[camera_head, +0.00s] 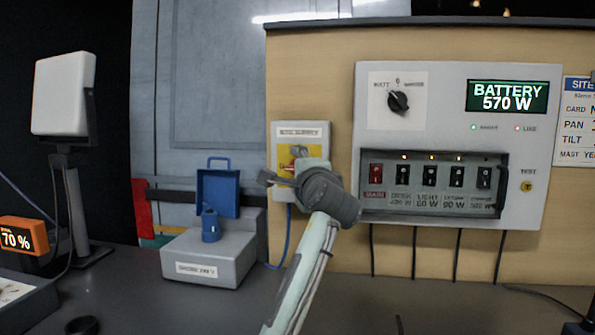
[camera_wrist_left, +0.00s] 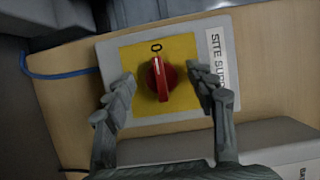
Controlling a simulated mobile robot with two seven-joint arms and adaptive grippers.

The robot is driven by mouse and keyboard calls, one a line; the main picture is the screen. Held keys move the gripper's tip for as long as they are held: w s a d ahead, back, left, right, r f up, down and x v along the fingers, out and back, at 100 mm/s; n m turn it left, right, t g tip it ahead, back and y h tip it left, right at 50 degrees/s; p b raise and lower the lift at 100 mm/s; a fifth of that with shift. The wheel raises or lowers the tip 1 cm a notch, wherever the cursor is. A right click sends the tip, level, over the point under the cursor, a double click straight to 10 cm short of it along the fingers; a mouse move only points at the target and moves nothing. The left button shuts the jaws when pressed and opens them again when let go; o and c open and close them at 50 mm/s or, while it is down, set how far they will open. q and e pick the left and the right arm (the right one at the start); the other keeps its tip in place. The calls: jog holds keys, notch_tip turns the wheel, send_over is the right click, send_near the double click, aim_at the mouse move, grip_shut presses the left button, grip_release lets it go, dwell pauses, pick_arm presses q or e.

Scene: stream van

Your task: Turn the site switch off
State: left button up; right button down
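The site switch is a red rotary knob (camera_wrist_left: 161,78) on a yellow plate, on a pale box labelled "SITE SUPP…" in the left wrist view. The knob's long ridge lines up roughly with the "0" mark at the plate's edge. The box (camera_head: 311,135) also shows on the wood panel in the head view, with the knob partly hidden by my gripper. My left gripper (camera_wrist_left: 160,86) is open, with one finger on either side of the knob. I cannot tell whether either finger touches it. It also shows in the head view (camera_head: 283,172). My right gripper is not in view.
A grey control panel (camera_head: 545,120) with a rotary selector (camera_head: 398,101), several rocker switches and a "BATTERY 570 W" display (camera_head: 507,97) is to the right. A grey box (camera_head: 210,262) with an open blue cover (camera_head: 217,190) stands left on the dark counter (camera_head: 420,300).

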pick_arm(q)
jog(key=s+d, duration=0.2)
jog(key=s, duration=1)
jog(key=shift+d, duration=0.15)
